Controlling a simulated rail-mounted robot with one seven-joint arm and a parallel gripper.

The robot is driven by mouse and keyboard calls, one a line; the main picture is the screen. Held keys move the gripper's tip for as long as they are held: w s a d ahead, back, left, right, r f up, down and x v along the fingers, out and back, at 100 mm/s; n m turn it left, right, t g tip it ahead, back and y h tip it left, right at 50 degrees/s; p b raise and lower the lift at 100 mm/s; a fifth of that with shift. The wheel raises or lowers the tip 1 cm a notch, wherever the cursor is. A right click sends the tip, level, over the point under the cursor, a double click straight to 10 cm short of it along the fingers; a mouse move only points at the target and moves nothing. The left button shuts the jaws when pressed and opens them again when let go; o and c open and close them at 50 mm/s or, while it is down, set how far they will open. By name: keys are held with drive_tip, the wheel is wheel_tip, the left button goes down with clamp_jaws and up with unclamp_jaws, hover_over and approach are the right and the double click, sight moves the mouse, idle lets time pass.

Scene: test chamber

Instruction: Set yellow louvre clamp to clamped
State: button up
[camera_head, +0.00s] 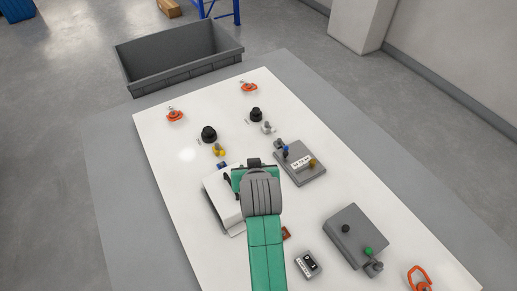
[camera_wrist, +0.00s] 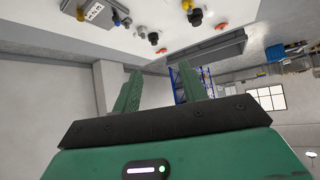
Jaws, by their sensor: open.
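The yellow louvre clamp (camera_head: 219,150) is a small yellow piece on the white table, just in front of the left black knob (camera_head: 209,133). In the wrist view a small yellow-grey piece, apparently the clamp (camera_wrist: 187,5), shows at the top edge. It is too small to tell its lever position. My gripper (camera_wrist: 160,88) is open, with its two green fingers apart and nothing between them. In the head view my arm's end is nearer and to the right of the clamp, apart from it; my own arm hides the fingertips there.
A white box (camera_head: 222,205) is nearer, partly behind my arm. A grey clamp (camera_head: 268,127), orange-red clamps (camera_head: 175,115) and a large grey bin (camera_head: 180,70) are farther back.

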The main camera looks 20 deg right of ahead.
wheel_tip(320, 180, up, 6)
drive_tip(key=t+p, duration=0.1)
drive_tip(key=shift+w, duration=0.1)
idle(0.4)
